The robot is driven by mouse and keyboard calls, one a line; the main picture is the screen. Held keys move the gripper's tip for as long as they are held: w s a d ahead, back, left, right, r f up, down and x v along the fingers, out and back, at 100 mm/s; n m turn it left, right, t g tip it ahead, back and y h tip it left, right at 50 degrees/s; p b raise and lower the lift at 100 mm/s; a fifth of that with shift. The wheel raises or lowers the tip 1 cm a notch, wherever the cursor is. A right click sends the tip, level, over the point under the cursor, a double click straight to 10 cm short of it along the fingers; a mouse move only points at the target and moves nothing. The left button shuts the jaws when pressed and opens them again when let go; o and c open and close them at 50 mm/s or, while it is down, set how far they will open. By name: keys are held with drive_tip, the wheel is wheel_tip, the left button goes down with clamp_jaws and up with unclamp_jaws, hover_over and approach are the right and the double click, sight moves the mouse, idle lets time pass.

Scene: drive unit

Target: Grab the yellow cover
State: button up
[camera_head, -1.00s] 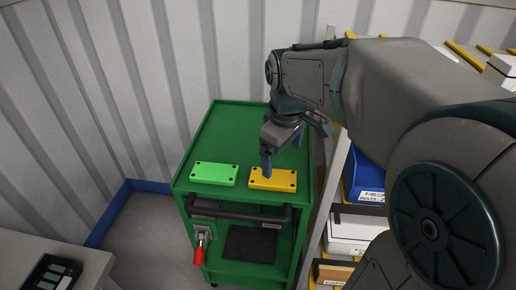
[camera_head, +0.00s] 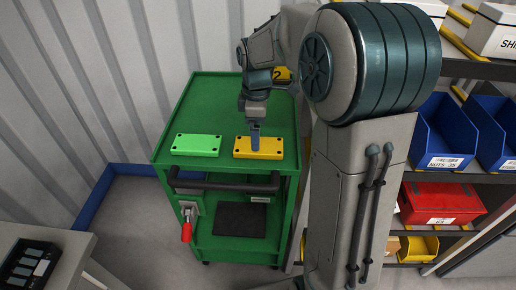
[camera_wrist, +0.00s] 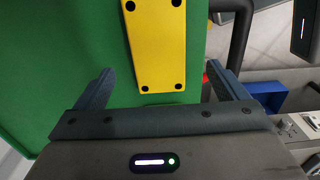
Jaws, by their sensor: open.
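The yellow cover (camera_head: 259,148), a flat plate with dark holes at its corners, lies on the top of the green cart (camera_head: 214,101). The wrist view shows the yellow cover (camera_wrist: 156,45) ahead of and between my two fingers, its near end short of the palm. My gripper (camera_head: 255,138) is over the cover in the head view. It is open and empty, with a finger on each side of the cover's line in the wrist view (camera_wrist: 160,85). I cannot tell its exact height above the cover.
A light green cover (camera_head: 196,145) lies left of the yellow one. The cart has a dark handle (camera_head: 222,184) at its front and a red-handled clamp (camera_head: 186,230) below. Shelves with blue bins (camera_head: 444,133) and a red box (camera_head: 440,201) stand at the right.

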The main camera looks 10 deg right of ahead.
drive_tip(key=shift+d+f, duration=0.15)
drive_tip(key=shift+f, duration=1.25)
drive_tip(key=shift+d+f, duration=0.15)
drive_tip(key=shift+f, duration=1.2)
drive_tip(key=c, duration=1.2)
